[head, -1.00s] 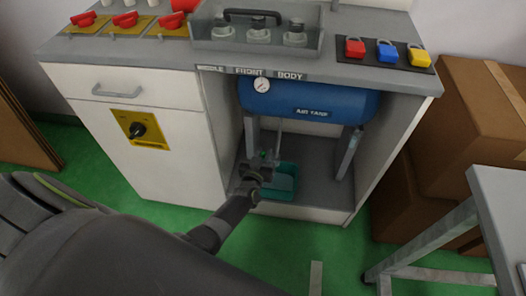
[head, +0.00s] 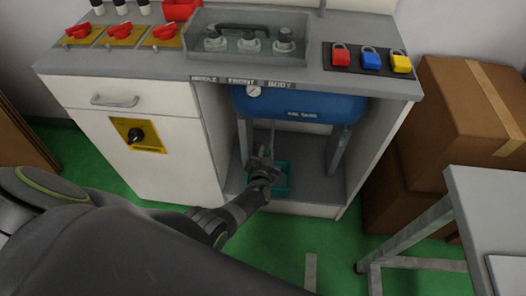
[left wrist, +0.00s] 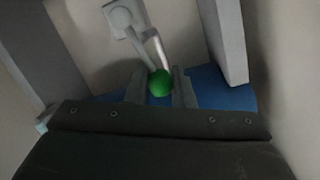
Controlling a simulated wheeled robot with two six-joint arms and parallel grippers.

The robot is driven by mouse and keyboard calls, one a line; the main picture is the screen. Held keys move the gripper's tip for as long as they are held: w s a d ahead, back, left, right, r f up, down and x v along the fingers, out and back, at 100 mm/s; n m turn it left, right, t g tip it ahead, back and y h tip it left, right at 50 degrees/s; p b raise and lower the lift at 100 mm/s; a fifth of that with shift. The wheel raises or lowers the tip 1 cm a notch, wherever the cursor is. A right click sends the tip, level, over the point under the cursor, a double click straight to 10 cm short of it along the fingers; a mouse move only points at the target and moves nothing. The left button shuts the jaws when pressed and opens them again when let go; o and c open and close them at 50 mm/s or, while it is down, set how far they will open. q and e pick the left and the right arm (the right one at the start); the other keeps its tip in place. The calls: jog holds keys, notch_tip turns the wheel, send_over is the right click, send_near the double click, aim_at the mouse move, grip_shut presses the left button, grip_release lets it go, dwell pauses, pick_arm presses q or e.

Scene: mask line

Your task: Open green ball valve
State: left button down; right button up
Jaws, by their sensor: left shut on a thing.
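The green ball (left wrist: 160,83) of the valve shows in the left wrist view, at the end of a pale metal rod (left wrist: 150,47) below the tank. My left gripper (left wrist: 159,88) has one finger on each side of the ball and is shut on it. In the head view my left gripper (head: 263,160) reaches into the open cabinet bay under the blue air tank (head: 298,104); it largely hides the ball there. My right gripper is not in view.
A teal bin (head: 282,182) stands on the bay floor just behind my gripper. Grey tank legs (head: 338,150) and the cabinet walls bound the bay. Cardboard boxes (head: 455,105) and a grey table (head: 490,205) stand to the right.

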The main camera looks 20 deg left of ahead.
pick_arm(q)
jog(key=shift+w+d+r+m+y, duration=0.2)
jog(key=shift+d+m+y, duration=0.1)
jog(key=shift+d+m, duration=0.35)
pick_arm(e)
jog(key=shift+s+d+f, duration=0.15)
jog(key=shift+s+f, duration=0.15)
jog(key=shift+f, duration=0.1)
pick_arm(q)
jog(key=shift+a+f, duration=0.1)
jog(key=c, duration=1.3)
grip_release()
jog(key=shift+s, duration=0.1)
jog(key=p+v, duration=0.7)
jog(key=v, duration=1)
jog(key=shift+s+p, duration=0.1)
jog(key=shift+p, duration=0.2)
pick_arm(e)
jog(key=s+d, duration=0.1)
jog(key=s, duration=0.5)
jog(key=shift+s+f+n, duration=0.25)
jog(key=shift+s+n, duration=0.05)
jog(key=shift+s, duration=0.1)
